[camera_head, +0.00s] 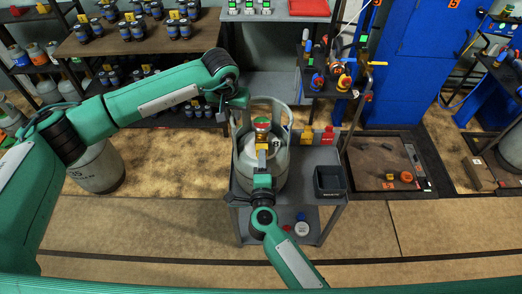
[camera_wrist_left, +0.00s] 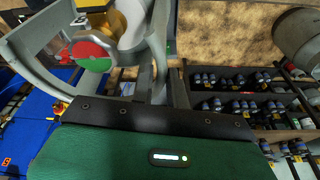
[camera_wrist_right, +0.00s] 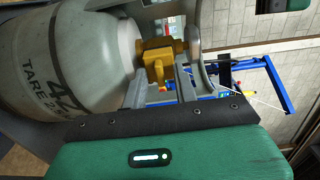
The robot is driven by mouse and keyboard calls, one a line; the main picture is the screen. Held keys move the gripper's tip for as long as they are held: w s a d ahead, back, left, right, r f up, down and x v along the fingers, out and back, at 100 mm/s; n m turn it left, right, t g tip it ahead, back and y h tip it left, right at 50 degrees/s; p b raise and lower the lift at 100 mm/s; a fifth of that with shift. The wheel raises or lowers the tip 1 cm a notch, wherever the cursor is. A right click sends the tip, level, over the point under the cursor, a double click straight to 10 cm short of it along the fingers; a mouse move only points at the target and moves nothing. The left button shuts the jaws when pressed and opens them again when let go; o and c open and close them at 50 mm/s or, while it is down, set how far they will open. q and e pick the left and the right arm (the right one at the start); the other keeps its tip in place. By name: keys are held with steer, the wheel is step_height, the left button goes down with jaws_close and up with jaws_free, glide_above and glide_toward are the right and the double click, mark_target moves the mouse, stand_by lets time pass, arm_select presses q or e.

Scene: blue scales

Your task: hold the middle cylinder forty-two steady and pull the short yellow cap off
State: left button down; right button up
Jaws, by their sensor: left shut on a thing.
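The grey cylinder (camera_head: 279,168) stands upright on a grey cart. The right wrist view shows it at the left (camera_wrist_right: 62,62), marked 42 and TARE. Its collar (camera_wrist_left: 158,58) rises around a red and green handwheel (camera_wrist_left: 92,55). My left gripper (camera_head: 240,100) is shut on an upright of the collar, at its back left. The yellow valve and short yellow cap (camera_wrist_right: 158,67) point toward my right gripper (camera_wrist_right: 163,88). My right gripper is open, its fingers apart with the cap near and between their tips. Whether they touch the cap I cannot tell.
An empty dark bin (camera_head: 330,181) sits at the cart's right. Small red and yellow parts (camera_head: 317,135) stand behind it. Coloured discs lie on the lower shelf (camera_head: 318,222). Another cylinder (camera_head: 97,168) stands on the floor at left. Racks and a blue cabinet (camera_head: 433,55) lie behind.

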arm_select(q)
steer(key=shift+a, duration=0.1)
arm_select(e)
jaws_close()
steer(key=shift+s, duration=0.25)
steer(key=shift+s, duration=1.3)
steer(key=shift+s, duration=0.15)
steer(key=shift+s, duration=2.9)
